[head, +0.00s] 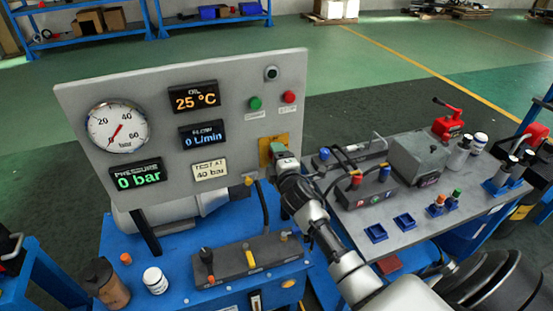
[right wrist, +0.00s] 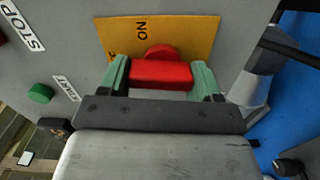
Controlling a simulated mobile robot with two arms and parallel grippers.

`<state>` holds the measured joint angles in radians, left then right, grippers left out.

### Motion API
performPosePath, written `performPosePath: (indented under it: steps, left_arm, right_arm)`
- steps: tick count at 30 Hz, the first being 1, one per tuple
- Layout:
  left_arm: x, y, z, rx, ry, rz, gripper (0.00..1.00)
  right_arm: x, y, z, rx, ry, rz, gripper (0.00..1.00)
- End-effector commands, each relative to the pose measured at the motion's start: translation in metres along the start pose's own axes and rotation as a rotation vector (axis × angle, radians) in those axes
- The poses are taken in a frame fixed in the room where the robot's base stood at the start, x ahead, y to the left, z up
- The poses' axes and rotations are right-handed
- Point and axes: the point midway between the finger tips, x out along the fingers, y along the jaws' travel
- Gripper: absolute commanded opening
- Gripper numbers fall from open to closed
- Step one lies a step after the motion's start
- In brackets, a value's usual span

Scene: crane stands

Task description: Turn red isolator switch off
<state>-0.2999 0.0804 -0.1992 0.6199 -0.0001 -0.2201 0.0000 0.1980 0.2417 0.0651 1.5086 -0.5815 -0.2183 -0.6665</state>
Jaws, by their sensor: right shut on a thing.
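The red isolator switch (right wrist: 160,74) sits on a yellow plate (right wrist: 210,38) on the grey panel. The plate (head: 266,152) also shows in the head view at the panel's lower right, where my gripper hides the switch. In the right wrist view, the word ON is printed beside the switch's round hub, and part of another label shows at the plate's left. My right gripper (right wrist: 163,80) is shut on the red handle, with a green finger at each end of it. It also shows in the head view (head: 280,158). My left gripper is not in view.
The grey panel (head: 85,95) carries a dial reading near zero and displays showing 0 bar, 0 L/min and 25 °C. A green button (head: 255,103) and a red button (head: 289,97) are above the plate. A crowded bench (head: 350,222) stands at right.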

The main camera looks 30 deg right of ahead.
Motion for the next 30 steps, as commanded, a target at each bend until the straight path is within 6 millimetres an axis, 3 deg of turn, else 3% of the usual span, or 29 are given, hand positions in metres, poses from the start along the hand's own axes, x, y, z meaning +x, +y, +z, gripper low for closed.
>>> performPosePath:
  steps: [9, 24, 25, 30]
  left_arm:
    - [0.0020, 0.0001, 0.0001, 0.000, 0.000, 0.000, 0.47]
    - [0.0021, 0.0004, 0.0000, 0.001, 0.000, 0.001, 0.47]
    - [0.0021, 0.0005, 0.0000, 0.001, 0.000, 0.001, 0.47]
    - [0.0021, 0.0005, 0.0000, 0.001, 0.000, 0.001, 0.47]
  right_arm:
    - [-0.0003, -0.0014, -0.0002, -0.110, 0.000, -0.002, 0.40]
    - [-0.0003, -0.0015, -0.0002, -0.128, 0.000, -0.002, 0.40]
    - [-0.0003, -0.0015, -0.0002, -0.128, 0.000, -0.002, 0.65]
    - [-0.0002, -0.0012, -0.0002, -0.126, 0.000, -0.001, 0.89]
